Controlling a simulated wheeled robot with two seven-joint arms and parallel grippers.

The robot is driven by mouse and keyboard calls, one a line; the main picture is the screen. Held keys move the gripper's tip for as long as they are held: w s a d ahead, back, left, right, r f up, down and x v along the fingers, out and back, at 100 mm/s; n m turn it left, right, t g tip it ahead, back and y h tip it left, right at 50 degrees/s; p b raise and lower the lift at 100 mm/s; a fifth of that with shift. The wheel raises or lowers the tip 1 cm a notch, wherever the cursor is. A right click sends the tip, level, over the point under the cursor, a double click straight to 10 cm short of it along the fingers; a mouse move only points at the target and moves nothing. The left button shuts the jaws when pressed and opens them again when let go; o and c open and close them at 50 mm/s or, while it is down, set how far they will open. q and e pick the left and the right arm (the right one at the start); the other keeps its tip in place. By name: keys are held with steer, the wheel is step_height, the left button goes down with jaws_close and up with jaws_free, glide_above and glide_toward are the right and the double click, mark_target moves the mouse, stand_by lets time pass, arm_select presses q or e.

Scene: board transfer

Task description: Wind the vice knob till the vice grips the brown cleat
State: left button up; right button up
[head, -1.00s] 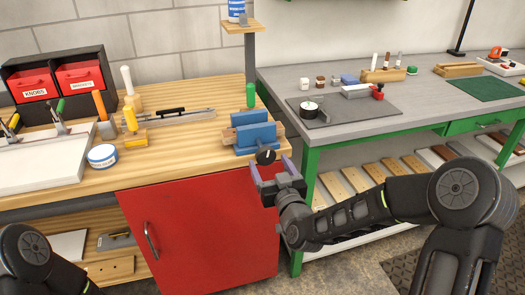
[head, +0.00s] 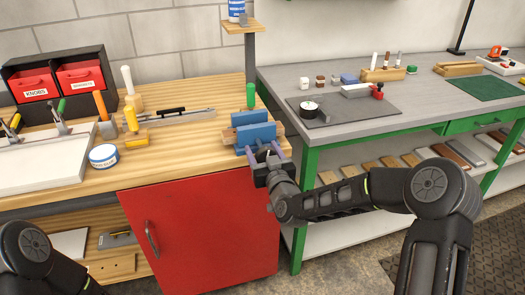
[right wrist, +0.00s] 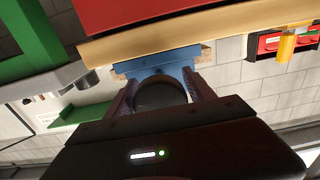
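The blue vice (head: 254,136) stands at the right front corner of the wooden bench. A brown wooden piece, seemingly the cleat (head: 281,129), shows at the end of the gap between its jaws; I cannot tell whether the jaws press on it. The dark round vice knob (right wrist: 160,94) faces my right wrist camera. My right gripper (head: 266,153) is at the vice front, its purple fingers apart on either side of the knob. Whether they touch it is unclear. My left gripper is out of view; only part of that arm shows at lower left.
The red cabinet door (head: 205,235) is below. A grey table (head: 410,105) stands to the right.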

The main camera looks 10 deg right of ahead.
steer(key=c, duration=1)
steer(key=shift+c, duration=0.2)
steer(key=shift+f, duration=0.1)
steer(key=m+b, duration=0.1)
steer(key=b, duration=0.1)
steer(key=shift+f+m+b, duration=0.1)
steer(key=shift+m+b, duration=0.25)
steer(key=shift+m, duration=0.05)
steer(key=m+b, duration=0.6)
steer(key=b, duration=0.2)
steer(key=shift+a+m, duration=0.1)
steer(key=shift+m, duration=0.2)
steer(key=shift+m+b, duration=0.8)
steer(key=shift+b, duration=0.25)
steer(key=shift+r+m, duration=0.25)
steer(key=shift+m, duration=0.05)
